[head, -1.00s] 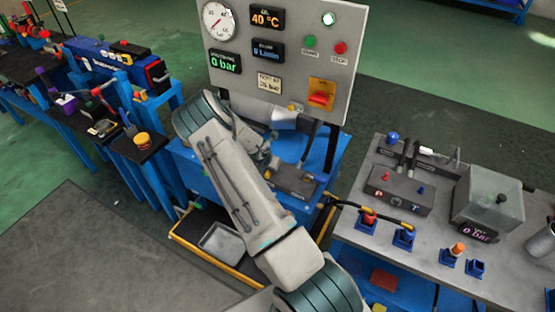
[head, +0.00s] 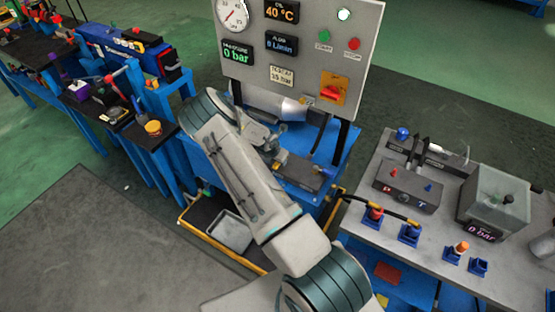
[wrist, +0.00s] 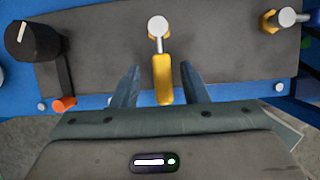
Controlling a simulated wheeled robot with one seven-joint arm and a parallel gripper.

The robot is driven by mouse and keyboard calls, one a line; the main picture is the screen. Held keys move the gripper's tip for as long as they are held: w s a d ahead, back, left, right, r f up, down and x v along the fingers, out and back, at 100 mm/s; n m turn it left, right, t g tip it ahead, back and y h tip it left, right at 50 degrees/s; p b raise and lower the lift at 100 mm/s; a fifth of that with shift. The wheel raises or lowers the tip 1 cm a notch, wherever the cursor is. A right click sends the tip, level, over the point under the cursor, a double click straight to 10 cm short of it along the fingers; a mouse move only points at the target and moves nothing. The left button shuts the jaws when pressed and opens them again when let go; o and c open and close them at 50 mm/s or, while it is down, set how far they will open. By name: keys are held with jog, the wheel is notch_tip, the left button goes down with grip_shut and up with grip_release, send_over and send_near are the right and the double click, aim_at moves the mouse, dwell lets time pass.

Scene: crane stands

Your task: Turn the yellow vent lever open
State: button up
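The yellow vent lever (wrist: 163,80) shows in the wrist view. Its yellow handle points down the picture from a round silver pivot, on a dark grey block (wrist: 110,50). My gripper (wrist: 160,85) is open, with one finger on each side of the handle. I see a gap between the handle and each finger, and cannot tell how far the fingertips reach down. In the head view my arm covers much of the blue bench, and I cannot make out the lever there.
A black knob (wrist: 32,40) and an orange-tipped lever (wrist: 63,102) are at the left of the block; another yellow fitting (wrist: 272,20) is at the right. A gauge panel (head: 300,50) rises behind the blue bench. A grey table (head: 375,215) stands at the right.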

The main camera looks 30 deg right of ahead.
jog(key=v, duration=1.4)
jog(key=shift+p, duration=0.45)
jog(key=s+a+r+n+y+b, duration=0.1)
jog(key=s+a+r+n+y, duration=0.3)
jog(key=s+a+r+n, duration=0.45)
jog(key=s+a+r+n+y+b, duration=0.1)
jog(key=s+a+r+n+y, duration=0.3)
jog(key=r+n, duration=0.85)
jog(key=s+r+n+h, duration=0.2)
jog(key=s+n, duration=0.6)
jog(key=n, duration=0.5)
jog(key=s+r+n+t+h+b, duration=0.1)
jog(key=s+r+n, duration=0.4)
jog(key=n, duration=0.8)
jog(key=s+h, duration=0.1)
jog(key=s, duration=0.2)
jog(key=shift+s+a+n, duration=0.3)
jog(key=shift+s+a, duration=0.05)
